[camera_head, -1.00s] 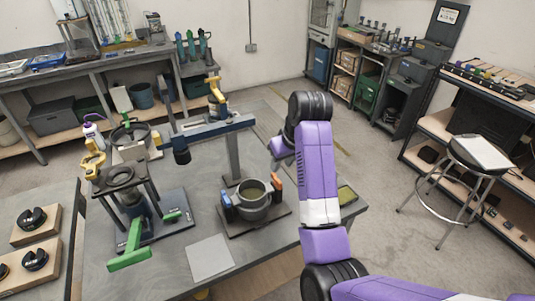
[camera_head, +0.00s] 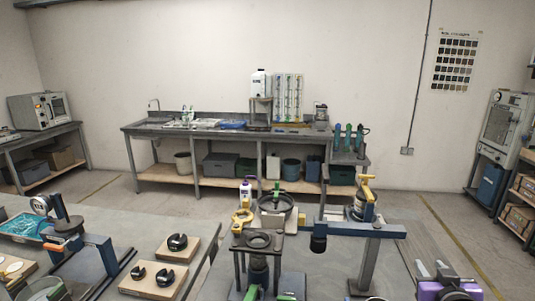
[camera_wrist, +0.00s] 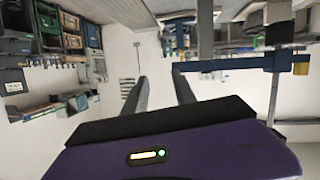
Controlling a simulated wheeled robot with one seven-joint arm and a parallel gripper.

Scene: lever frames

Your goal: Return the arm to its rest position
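My gripper (camera_wrist: 162,90) shows in the wrist view with its two grey fingers apart and nothing between them. The purple wrist housing fills the bottom of that view. In the head view only a purple part of my arm (camera_head: 447,288) shows at the bottom right edge; the gripper itself cannot be made out there. The wrist view looks across the room, with the blue horizontal beam (camera_wrist: 228,64) of a bench fixture to the right of the fingers.
The blue-beamed fixture (camera_head: 358,229) stands on the near bench, left of my arm. Beside it is a dark stand with a ring top (camera_head: 258,240). Wooden blocks with black parts (camera_head: 153,279) lie further left. A long workbench (camera_head: 225,136) runs along the back wall, with open floor before it.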

